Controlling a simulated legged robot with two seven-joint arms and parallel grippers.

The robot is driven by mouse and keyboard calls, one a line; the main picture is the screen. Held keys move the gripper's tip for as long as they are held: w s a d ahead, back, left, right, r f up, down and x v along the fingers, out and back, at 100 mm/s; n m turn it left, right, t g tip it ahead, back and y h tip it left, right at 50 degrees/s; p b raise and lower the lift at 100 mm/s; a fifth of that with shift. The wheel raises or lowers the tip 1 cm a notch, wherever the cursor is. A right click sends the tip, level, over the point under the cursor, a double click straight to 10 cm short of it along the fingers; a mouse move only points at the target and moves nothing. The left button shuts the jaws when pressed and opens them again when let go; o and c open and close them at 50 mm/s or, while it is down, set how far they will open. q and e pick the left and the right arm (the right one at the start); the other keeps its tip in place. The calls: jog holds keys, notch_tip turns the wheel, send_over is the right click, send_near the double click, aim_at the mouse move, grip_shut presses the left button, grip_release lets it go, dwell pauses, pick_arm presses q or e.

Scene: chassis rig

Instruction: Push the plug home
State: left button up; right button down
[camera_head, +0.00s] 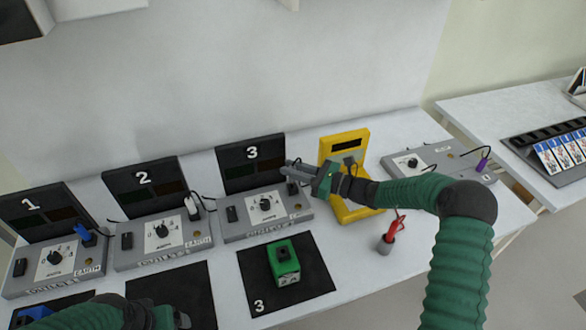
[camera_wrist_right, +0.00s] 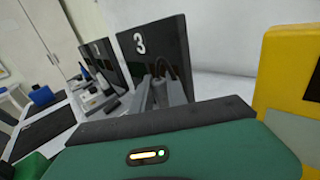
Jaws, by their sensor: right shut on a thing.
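My right gripper (camera_head: 291,168) reaches in from the right over the right end of the station 3 unit (camera_head: 240,224). It is shut on the dark plug (camera_head: 292,187), which sits at the socket end of the unit. In the right wrist view the grey fingers (camera_wrist_right: 175,92) stand in front of the panel marked 3 (camera_wrist_right: 150,50), with a black cable (camera_wrist_right: 178,62) looping above them. The fingers hide most of the plug, so I cannot tell how deep it sits. My left gripper (camera_head: 180,318) is at the bottom left edge, mostly hidden; its jaws cannot be read.
Stations 1 (camera_head: 50,262) and 2 (camera_head: 160,240) stand to the left, with a blue plug (camera_head: 84,235) and a white plug (camera_head: 192,208). A yellow instrument (camera_head: 345,143) stands close right of station 3. A green box (camera_head: 284,262) lies on the black mat (camera_head: 315,275); a red-handled item (camera_head: 391,230) stands right.

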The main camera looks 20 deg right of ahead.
pick_arm(q)
jog(key=shift+r+p, duration=0.4)
dwell(1.0)
jog(key=shift+s+b+x, duration=0.2)
jog(key=shift+b+x, duration=0.75)
pick_arm(e)
jog(key=shift+f, duration=1.45)
jog(key=c, duration=1.2)
grip_release()
jog(key=shift+c, duration=0.2)
jog(key=shift+r, duration=0.1)
